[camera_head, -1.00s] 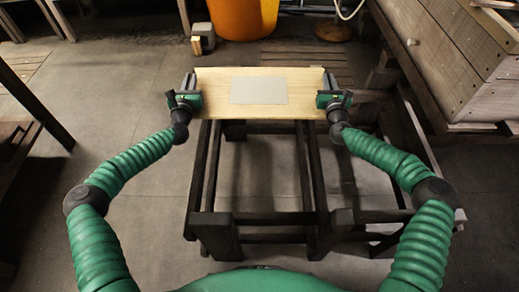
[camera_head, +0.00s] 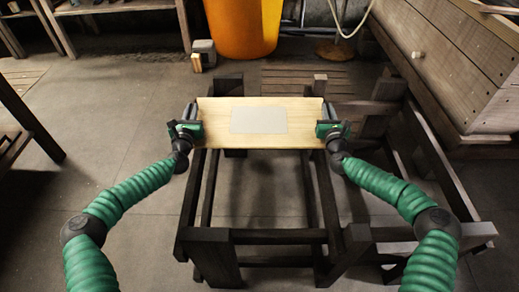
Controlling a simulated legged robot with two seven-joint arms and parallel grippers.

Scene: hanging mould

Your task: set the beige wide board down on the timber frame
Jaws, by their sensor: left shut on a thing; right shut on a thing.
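The beige wide board (camera_head: 222,140) is a pale wooden plank with a light grey rectangle in its middle. It spans between my two grippers over the far part of the dark timber frame (camera_head: 270,237). My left gripper (camera_head: 190,130) is shut on the board's left end. My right gripper (camera_head: 329,131) is shut on its right end. The board hides part of the frame behind it. I cannot tell whether the board touches the frame's rails.
An orange bin (camera_head: 243,28) stands at the back. A small box (camera_head: 204,52) is beside it. A large timber crate (camera_head: 455,60) takes up the back right. A dark bench (camera_head: 22,110) is at the left edge. The floor left of the frame is clear.

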